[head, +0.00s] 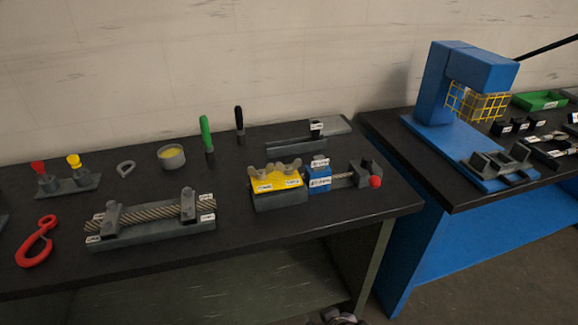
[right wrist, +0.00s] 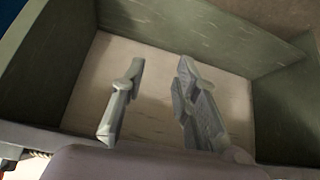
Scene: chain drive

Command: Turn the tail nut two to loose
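A yellow block (head: 274,182) with several grey wing-shaped nuts (head: 275,168) on top sits on a dark base on the black bench. Small white labels on its front are too small to read, so I cannot tell which nut is tail nut two. A blue block (head: 319,176) stands just right of it, with a threaded rod leading to a red-knobbed end piece (head: 375,181). My right gripper (right wrist: 160,70) shows in the right wrist view, fingers apart with nothing between them, over a pale surface with green-grey walls. My left gripper is not in view.
The black bench (head: 240,232) also holds a rope fixture (head: 150,212), a red hook (head: 36,243), two upright handles (head: 207,136), a round cup (head: 171,157) and a grey rail (head: 296,143). A blue press (head: 451,85) stands on the right bench.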

